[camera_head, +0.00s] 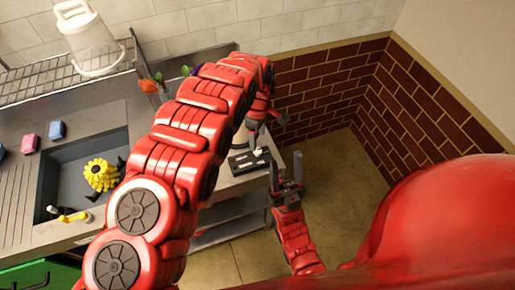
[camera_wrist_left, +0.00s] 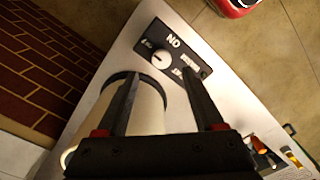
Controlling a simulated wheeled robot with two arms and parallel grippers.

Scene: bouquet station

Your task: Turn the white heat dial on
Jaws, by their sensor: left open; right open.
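The white heat dial (camera_wrist_left: 161,57) is a small round knob on a black panel (camera_wrist_left: 152,46) with white lettering, set on a pale counter. In the head view the dial (camera_head: 258,151) is a small white spot on the panel (camera_head: 238,163) at the counter's right end. My left gripper (camera_wrist_left: 159,74) is open; in the left wrist view its fingertips frame the dial, one to each side, with nothing between them. I cannot tell its height above the panel. My left gripper (camera_head: 256,130) is just above the dial in the head view. My right gripper (camera_head: 287,172) is open and empty beside the counter's end.
A white cylinder (camera_wrist_left: 149,112) stands beside the panel, under my left fingers. A sink (camera_head: 60,165) with a yellow flower (camera_head: 101,174) lies at the left. A white can (camera_head: 92,40) stands on a wire rack. Floor is open right of the counter.

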